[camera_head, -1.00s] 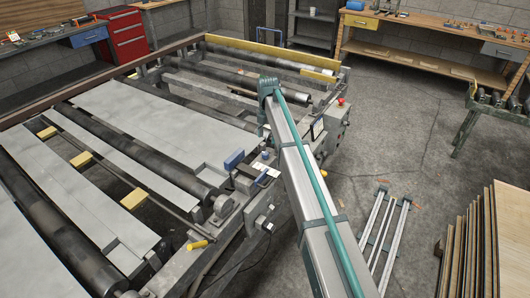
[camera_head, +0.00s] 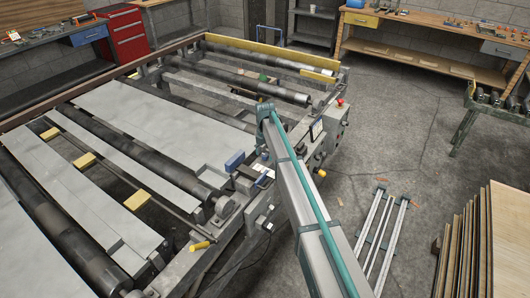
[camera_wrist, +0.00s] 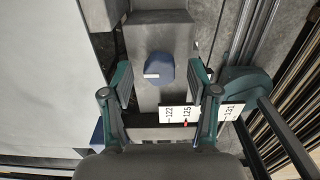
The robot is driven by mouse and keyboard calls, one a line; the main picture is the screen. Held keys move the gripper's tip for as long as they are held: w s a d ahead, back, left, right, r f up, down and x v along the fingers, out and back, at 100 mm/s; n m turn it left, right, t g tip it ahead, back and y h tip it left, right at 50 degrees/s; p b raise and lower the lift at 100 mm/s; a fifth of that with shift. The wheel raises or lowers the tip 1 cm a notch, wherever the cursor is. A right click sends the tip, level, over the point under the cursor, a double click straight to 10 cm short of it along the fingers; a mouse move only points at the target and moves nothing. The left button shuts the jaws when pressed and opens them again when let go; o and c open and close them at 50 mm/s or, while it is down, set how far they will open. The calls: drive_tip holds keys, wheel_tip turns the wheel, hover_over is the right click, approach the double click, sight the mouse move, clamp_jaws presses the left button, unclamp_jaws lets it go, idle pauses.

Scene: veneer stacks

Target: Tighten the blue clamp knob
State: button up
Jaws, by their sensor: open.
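The blue clamp knob (camera_wrist: 159,69) shows in the wrist view, on top of a grey metal block (camera_wrist: 172,28). A pale mark lies across its lower left side. My gripper (camera_wrist: 161,76) is open, with one teal finger left of the knob and one right of it. Clear gaps show between the knob and both fingers. How far the fingertips are above the knob is hard to tell. A white number scale (camera_wrist: 177,113) with a red pointer lies below the knob in the picture. In the head view my arm covers much of this spot.
The roller machine (camera_head: 200,248) fills the left side, with grey sheets (camera_head: 165,120) on it. A blue box (camera_head: 234,161) sits on its near frame. Stacked veneer boards (camera_head: 490,240) stand at the right, a metal frame (camera_head: 385,225) lies on the floor.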

drive_tip(key=shift+f, duration=0.1)
clamp_jaws()
idle(0.3)
